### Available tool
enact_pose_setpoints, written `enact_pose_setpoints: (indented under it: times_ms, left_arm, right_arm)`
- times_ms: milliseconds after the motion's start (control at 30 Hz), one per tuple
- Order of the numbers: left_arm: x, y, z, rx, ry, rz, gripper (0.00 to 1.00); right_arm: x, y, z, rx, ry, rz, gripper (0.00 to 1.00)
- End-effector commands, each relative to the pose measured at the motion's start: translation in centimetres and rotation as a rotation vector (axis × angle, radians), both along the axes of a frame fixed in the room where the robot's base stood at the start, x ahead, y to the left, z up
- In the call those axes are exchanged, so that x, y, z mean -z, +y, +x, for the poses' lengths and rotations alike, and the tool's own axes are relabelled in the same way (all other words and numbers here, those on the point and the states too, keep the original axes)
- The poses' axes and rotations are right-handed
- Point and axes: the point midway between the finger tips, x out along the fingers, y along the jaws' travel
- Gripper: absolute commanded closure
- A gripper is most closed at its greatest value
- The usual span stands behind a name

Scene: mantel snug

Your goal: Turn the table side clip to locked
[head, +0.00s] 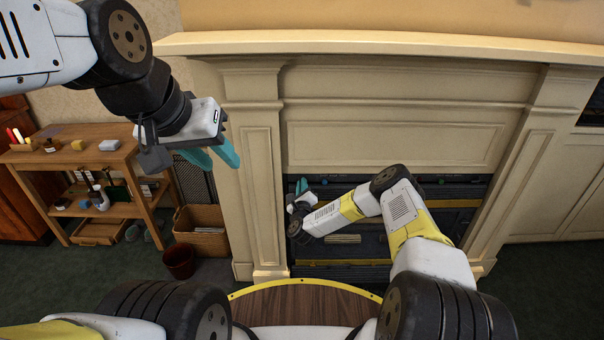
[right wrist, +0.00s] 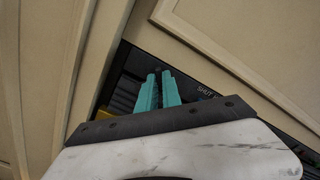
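I cannot pick out the table side clip for certain in either view. My right gripper (head: 299,193) reaches into the left part of the fireplace opening, in front of a dark panel (head: 370,240). In the right wrist view its two teal fingers (right wrist: 159,88) lie close together, pointing at the dark recess. Dark bits show at their tips, and I cannot tell whether something is between them. White lettering starting "SHUT" is on the dark panel to the right of the fingers. My left gripper (head: 213,157) is open and empty, raised in front of the left fireplace pillar.
The cream mantel shelf (head: 380,43) and left pillar (head: 262,170) frame the opening close to my right gripper. A wooden side table (head: 75,158) with small items stands at the left. A wicker basket (head: 203,240) and a dark red bin (head: 180,262) are on the floor.

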Motion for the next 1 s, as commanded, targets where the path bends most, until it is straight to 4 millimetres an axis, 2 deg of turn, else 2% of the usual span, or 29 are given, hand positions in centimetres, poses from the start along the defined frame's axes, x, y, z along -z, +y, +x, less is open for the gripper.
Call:
enact_pose_setpoints:
  times_ms: [367, 1000]
  left_arm:
    - [0.0, 0.0, 0.0, 0.0, 0.0, 0.0, 0.64]
    - [0.0, 0.0, 0.0, 0.0, 0.0, 0.0, 0.64]
  right_arm:
    - [0.02, 0.11, -0.04, -0.002, 0.001, -0.082, 1.0]
    - [0.05, 0.19, -0.04, -0.004, -0.001, -0.6, 1.0]
